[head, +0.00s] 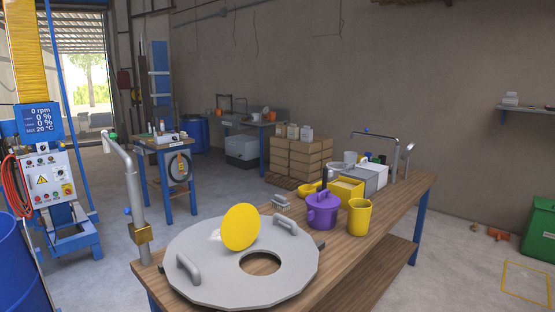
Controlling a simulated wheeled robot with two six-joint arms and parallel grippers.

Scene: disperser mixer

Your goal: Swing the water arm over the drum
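A grey upright pipe (134,190) stands at the left end of the wooden bench. The pipe's tip is not clearly over the drum in this view. Neither of my grippers is in view.
A big grey lid (195,278) with handles, a hole and a yellow disc lies on the bench (378,238). A purple pot (322,212) and yellow jug (359,217) stand behind it. A mixer control panel (48,178) is at left. Floor between is clear.

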